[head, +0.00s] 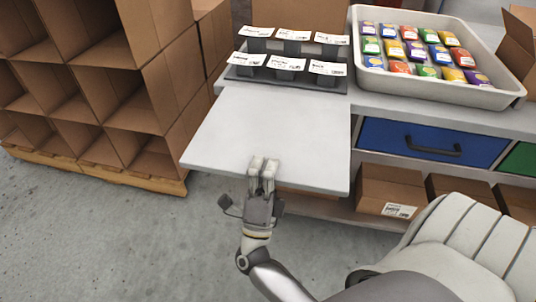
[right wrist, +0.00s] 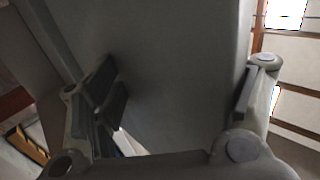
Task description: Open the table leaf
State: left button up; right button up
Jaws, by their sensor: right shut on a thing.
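The table leaf (head: 270,130) is a flat light-grey panel. In the head view it sticks out from the front of the worktable, swung up and close to level with the top. My right gripper (head: 263,168) is at the leaf's front edge, shut on it. In the right wrist view the grey leaf (right wrist: 185,75) lies between the two fingers and fills the middle. The underside of the leaf is hidden in the head view. My left gripper is not in view.
A dark rack of label cards (head: 290,76) stands behind the leaf. A white tray (head: 440,95) of colourful packets is at right. A blue drawer (head: 430,142) and cardboard boxes (head: 388,190) are below. Cardboard shelving (head: 130,95) stands left on a pallet. Floor at lower left is clear.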

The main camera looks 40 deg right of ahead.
jog(key=o, duration=0.9)
jog(key=shift+d+r, duration=0.2)
jog(key=shift+d, duration=0.05)
jog(key=shift+w+f, duration=0.1)
jog(key=shift+f, duration=0.05)
jog(key=c, duration=0.3)
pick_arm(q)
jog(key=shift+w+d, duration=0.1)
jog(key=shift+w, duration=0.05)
pick_arm(e)
jog(key=shift+f, duration=0.15)
jog(key=shift+c, duration=0.2)
jog(key=shift+a+f, duration=0.2)
jog(key=shift+f, duration=0.05)
jog(key=shift+c, duration=0.3)
jog(key=v, duration=1.1)
jog(key=shift+s+a+r, duration=0.1)
jog(key=shift+s+a, duration=0.2)
jog(key=shift+c, duration=1.1)
